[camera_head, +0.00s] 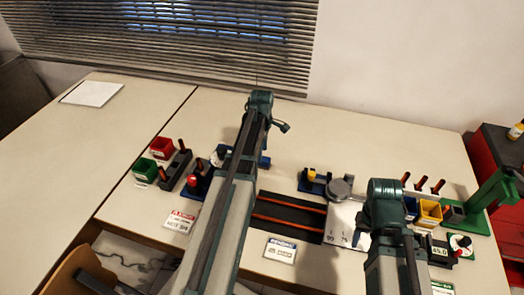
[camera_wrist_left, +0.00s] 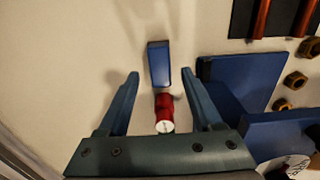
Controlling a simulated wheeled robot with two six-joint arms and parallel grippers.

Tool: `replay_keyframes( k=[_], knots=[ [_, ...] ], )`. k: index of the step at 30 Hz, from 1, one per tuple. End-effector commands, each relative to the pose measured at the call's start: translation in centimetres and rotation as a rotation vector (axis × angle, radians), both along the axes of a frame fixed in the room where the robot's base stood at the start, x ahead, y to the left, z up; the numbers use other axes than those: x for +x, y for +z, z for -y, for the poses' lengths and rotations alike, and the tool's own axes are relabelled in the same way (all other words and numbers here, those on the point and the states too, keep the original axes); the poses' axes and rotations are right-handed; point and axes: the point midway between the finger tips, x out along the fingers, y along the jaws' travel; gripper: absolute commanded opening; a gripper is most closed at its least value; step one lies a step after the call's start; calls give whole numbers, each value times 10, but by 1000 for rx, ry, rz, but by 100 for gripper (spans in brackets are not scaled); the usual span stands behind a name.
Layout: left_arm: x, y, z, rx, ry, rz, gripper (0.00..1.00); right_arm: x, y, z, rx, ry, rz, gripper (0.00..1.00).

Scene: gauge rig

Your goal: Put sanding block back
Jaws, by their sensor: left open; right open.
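I cannot tell for sure which thing is the sanding block. In the left wrist view, a blue block (camera_wrist_left: 158,62) lies on the pale bench between and just beyond my left fingertips. A small red cylinder with a white round face (camera_wrist_left: 165,108) shows between the fingers, nearer the palm. My left gripper (camera_wrist_left: 161,73) is open, one finger on each side, with a gap to both things. In the head view my left arm reaches over the bench and hides its fingers. My right arm is at the right of the head view, and its fingers are hidden.
A black mat with orange rods (camera_head: 289,217) lies mid-bench, and a blue fixture (camera_wrist_left: 240,80) is close to my left gripper's right finger. Red bin (camera_head: 161,147), green bin (camera_head: 146,170) and a dark tool holder (camera_head: 174,171) stand left. The bench's far left is mostly clear.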

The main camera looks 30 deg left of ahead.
Motion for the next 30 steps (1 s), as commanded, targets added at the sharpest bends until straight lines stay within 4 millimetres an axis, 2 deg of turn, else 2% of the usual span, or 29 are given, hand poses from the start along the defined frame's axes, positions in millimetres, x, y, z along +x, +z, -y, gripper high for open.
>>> replay_keyframes(
  k=[1,3,15,19,27,30],
  knots=[
    [0,16,0,0,0,0,67,0,16,0,0,0,0,50],
    [0,27,0,0,0,0,67,0,27,0,0,0,0,50],
    [0,84,0,0,0,0,67,0,84,0,0,0,0,50],
    [0,90,0,0,0,0,67,0,90,0,0,0,0,50],
    [0,89,0,0,0,0,67,0,89,0,0,0,0,50],
    [-2,89,11,1,-49,-2,67,0,89,0,0,0,0,50]
  ],
)
